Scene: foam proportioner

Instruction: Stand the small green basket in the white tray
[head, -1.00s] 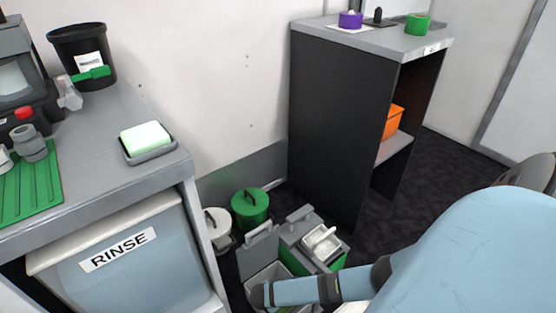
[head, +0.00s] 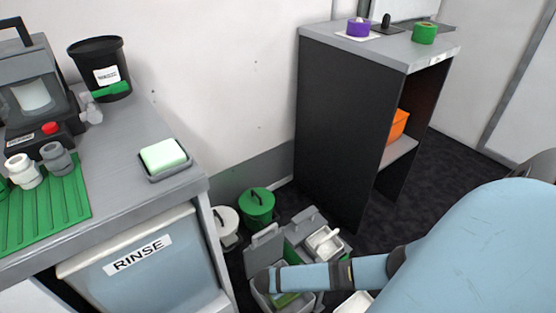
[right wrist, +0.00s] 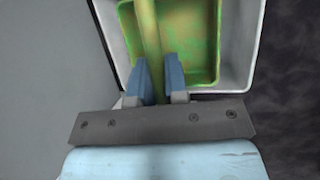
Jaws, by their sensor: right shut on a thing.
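The small green basket (right wrist: 190,45) shows in the right wrist view inside a white-rimmed container (right wrist: 240,55). Its bar-like green handle (right wrist: 150,25) runs between my fingers. My right gripper (right wrist: 157,65) is shut on this handle. In the head view my right arm reaches down from the right and hides the gripper. A bit of green basket (head: 284,299) shows below the arm, within a pale-rimmed grey bin (head: 308,301) on the floor. I cannot tell whether the basket touches the container's bottom. A white tray-like thing (head: 355,304) is partly cut off at the bottom edge. My left gripper is out of view.
An open grey and green case with a small white dish (head: 324,243) stands behind the arm. A green pail (head: 257,206) and a white pail (head: 226,224) stand near the wall. A counter with a RINSE bin (head: 150,262) is left; a dark shelf unit (head: 345,120) stands behind.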

